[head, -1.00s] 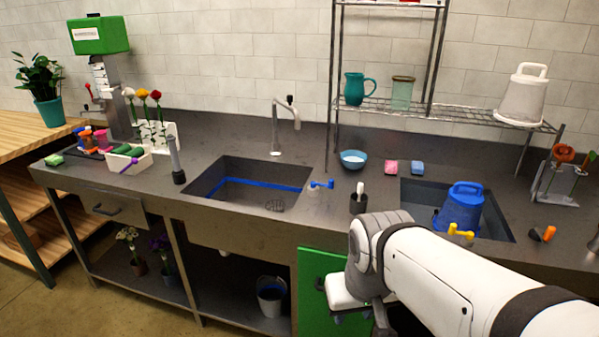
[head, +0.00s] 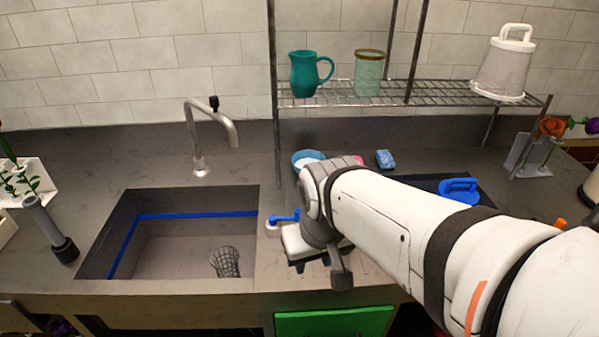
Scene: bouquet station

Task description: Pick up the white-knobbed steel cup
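The white-knobbed steel cup is not visible now; my arm and wrist cover the stretch of counter between the two sinks where a dark cup with a white knob stood earlier. My gripper (head: 318,264) points down over the front of the counter, just right of the left sink. Its white palm shows, with only bits of dark fingers below it, so its opening and anything between the fingers cannot be made out.
The left sink (head: 190,268) holds a wire mesh cup (head: 226,262). A teal bowl (head: 306,158) and blue sponge (head: 385,159) lie behind my arm. A blue bucket (head: 459,190) is at right. A wire shelf (head: 420,95) stands above.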

